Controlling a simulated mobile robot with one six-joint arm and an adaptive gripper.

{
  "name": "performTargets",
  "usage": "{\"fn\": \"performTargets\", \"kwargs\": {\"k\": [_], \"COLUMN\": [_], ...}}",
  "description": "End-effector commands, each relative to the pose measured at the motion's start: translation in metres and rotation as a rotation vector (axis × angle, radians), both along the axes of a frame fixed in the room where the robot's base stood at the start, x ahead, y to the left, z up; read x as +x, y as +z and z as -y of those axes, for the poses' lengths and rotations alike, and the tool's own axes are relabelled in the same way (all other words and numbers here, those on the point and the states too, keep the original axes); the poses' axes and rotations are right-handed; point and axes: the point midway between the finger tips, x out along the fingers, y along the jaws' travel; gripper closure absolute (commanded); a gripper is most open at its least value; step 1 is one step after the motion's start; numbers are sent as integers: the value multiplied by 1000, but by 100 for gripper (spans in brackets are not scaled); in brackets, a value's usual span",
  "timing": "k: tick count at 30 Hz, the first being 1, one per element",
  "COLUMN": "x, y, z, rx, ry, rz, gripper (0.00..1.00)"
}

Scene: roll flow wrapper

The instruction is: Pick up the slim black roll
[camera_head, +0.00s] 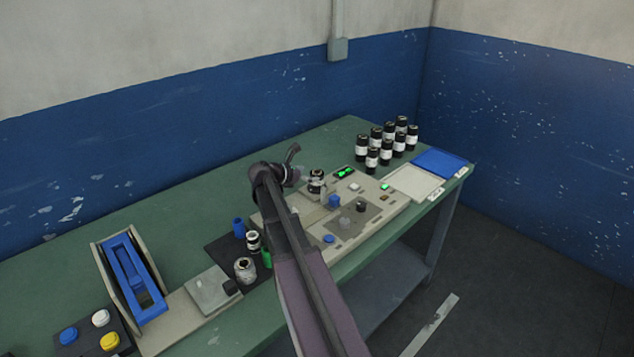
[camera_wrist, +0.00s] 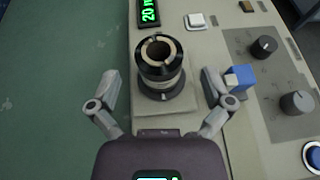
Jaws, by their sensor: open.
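A short upright roll (camera_wrist: 160,68) with a black top ring, a pale band and a hollow core stands on a square plate of the machine in the wrist view. It also shows in the head view (camera_head: 317,184), beside my wrist. My gripper (camera_wrist: 158,92) is open, with one finger on each side of the roll and a visible gap to both; the right fingertip is close to a blue block. In the head view the gripper (camera_head: 297,170) is partly hidden by my arm. I cannot tell for sure that this is the slim black roll.
The machine panel (camera_wrist: 222,130) has a blue block (camera_wrist: 241,77), dark knobs (camera_wrist: 297,102) and a green display (camera_wrist: 149,11). Several black rolls with white labels (camera_head: 387,147) stand at the back right. Other rolls (camera_head: 245,268) stand left of my arm. The green table (camera_head: 190,210) is clear behind.

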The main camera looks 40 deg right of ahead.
Motion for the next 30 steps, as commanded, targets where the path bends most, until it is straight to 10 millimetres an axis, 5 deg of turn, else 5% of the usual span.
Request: {"fn": "performTargets", "kwargs": {"k": [9,27,30], "x": [1,1,1], "y": [-15,-14,-14], "z": [29,30,30], "rx": [0,0,0], "ry": [0,0,0], "rz": [0,0,0], "gripper": [0,0,30]}}
